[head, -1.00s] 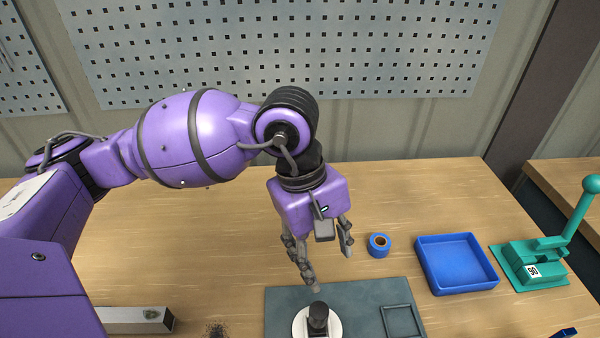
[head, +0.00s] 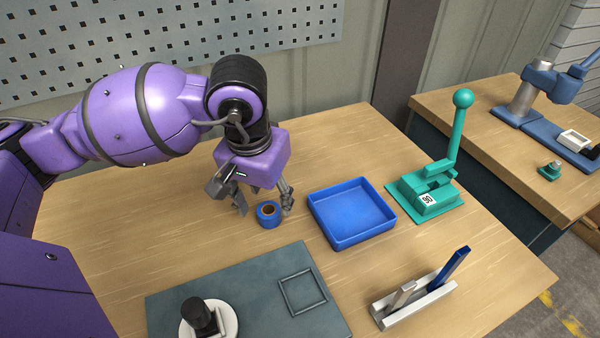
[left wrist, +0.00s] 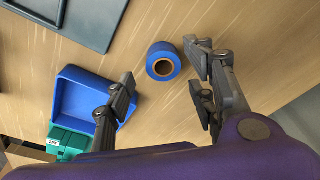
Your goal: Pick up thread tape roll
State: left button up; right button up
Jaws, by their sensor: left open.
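The thread tape roll (head: 268,214) is a blue ring with a tan core, lying flat on the wooden table left of the blue tray. In the left wrist view the roll (left wrist: 163,61) shows beyond and between the fingertips, nearer the right-hand finger. My left gripper (head: 262,202) is open and empty, pointing down close to the roll, with a finger on either side of it in the head view. In the left wrist view the left gripper (left wrist: 160,70) shows its fingers spread wide. I cannot tell whether a finger touches the roll. My right gripper is not in view.
The blue tray (head: 351,240) stands right of the roll, with a green lever press (head: 425,200) beyond it. A grey mat (head: 240,318) with a square frame and a black-and-white part lies in front. A holder (head: 415,307) with upright pieces stands at front right. Bare table lies left of the roll.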

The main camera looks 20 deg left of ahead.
aim_at(271, 211)
pick_arm(q)
jog(key=shift+w+f, duration=0.2)
jog(key=shift+f, duration=0.8)
jog(key=shift+w+f, duration=0.15)
jog(key=shift+f, duration=0.8)
jog(key=c, duration=1)
jog(key=shift+r, duration=0.2)
